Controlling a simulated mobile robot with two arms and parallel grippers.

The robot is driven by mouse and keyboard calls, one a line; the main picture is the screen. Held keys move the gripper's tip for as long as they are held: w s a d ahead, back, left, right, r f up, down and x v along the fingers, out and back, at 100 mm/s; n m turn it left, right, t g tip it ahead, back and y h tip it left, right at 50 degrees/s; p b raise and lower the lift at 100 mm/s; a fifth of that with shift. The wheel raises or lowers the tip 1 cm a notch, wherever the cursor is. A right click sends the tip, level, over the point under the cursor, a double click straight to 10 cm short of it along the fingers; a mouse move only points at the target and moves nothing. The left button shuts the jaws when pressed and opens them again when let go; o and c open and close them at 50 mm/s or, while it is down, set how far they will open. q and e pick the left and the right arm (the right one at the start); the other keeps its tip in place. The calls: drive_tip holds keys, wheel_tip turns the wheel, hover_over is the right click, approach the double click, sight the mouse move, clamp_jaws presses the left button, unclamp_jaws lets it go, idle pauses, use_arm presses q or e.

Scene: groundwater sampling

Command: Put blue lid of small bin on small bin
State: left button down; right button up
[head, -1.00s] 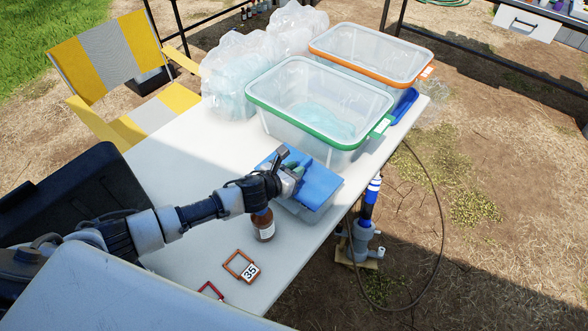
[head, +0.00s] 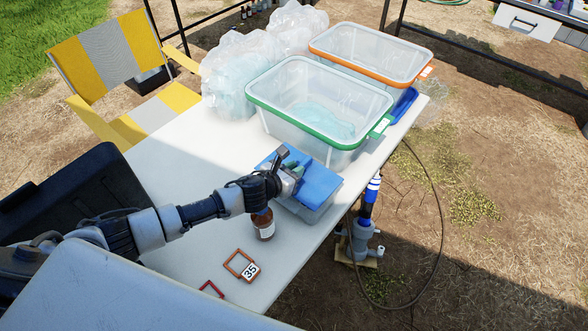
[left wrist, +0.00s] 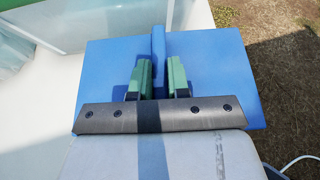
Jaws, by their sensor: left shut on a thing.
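The blue lid (head: 318,182) lies over the small bin (head: 308,212), a pale translucent box on the white table. In the head view the lid sits at the bin's top; whether it is fully seated I cannot tell. My left gripper (head: 292,172) is shut on the lid's raised ridge. In the left wrist view the green fingertips (left wrist: 158,78) stand on both sides of the ridge, and the flat blue lid (left wrist: 215,75) spreads out around them. Most of the bin is hidden under the lid there. My right gripper is not in view.
A brown bottle (head: 263,225) stands close to the bin's near left side, below my arm. A green-rimmed bin (head: 300,129) and an orange-rimmed bin (head: 345,62) stand behind. Number tag 35 (head: 250,271) lies in front. The table's right edge is close to the small bin.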

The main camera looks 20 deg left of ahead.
use_arm(q)
drive_tip(key=shift+f, duration=0.2)
drive_tip(key=shift+f+b, duration=0.3)
drive_tip(key=shift+b, duration=0.2)
drive_tip(key=shift+f, duration=0.15)
drive_tip(key=shift+f, duration=0.2)
drive_tip(key=shift+s+f+b, duration=0.1)
drive_tip(key=shift+f+b, duration=0.25)
drive_tip(key=shift+b, duration=0.15)
drive_tip(key=shift+s+f, duration=0.1)
drive_tip(key=c, duration=1)
unclamp_jaws()
drive_tip(key=shift+f, duration=0.1)
